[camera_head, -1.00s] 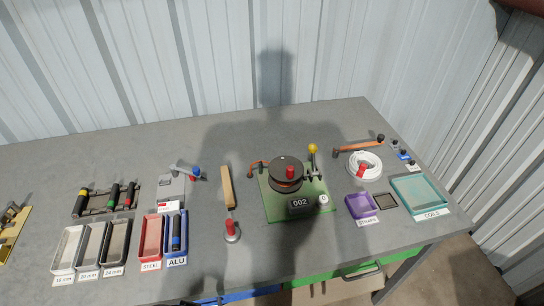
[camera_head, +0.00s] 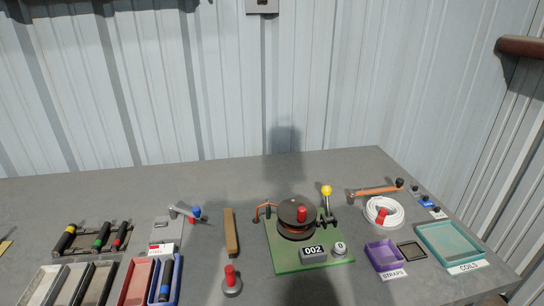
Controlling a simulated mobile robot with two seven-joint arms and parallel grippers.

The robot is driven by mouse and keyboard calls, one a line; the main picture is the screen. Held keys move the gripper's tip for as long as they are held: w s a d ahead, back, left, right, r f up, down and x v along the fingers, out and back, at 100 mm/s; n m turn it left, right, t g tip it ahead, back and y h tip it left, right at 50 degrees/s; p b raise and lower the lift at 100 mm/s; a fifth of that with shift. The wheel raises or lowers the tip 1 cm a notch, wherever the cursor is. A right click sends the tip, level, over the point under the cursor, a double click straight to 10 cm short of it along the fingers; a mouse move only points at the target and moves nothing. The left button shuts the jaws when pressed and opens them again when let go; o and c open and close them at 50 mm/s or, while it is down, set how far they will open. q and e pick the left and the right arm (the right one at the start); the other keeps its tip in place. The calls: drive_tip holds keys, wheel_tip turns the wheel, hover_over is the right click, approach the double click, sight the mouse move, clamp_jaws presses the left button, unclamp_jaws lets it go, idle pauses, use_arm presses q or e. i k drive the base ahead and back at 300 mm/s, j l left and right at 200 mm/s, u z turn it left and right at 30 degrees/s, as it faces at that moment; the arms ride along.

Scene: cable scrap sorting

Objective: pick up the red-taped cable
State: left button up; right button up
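The red-taped cable (camera_head: 121,236) is a short dark piece with a red band. It lies on a dark rack (camera_head: 92,239) at the left of the table. A green-banded black piece (camera_head: 102,236) and a yellow-banded black piece (camera_head: 65,240) lie to its left on the same rack. Neither of my grippers shows in the head view, so whether they are open or shut is not shown.
Grey trays (camera_head: 71,283) stand in front of the rack; a red tray (camera_head: 137,281) and a blue tray (camera_head: 154,291) are to their right. A green winder base (camera_head: 284,259) stands mid-table. Purple (camera_head: 371,254) and teal (camera_head: 436,240) trays are at right. A corrugated wall (camera_head: 230,90) stands behind.

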sight(121, 232)
drive_tip(key=i+u, duration=0.15)
drive_tip(key=u, duration=0.35)
drive_tip(key=i+u, duration=0.1)
drive_tip(key=u, duration=0.35)
drive_tip(key=i+u, duration=0.15)
drive_tip(key=u, duration=0.35)
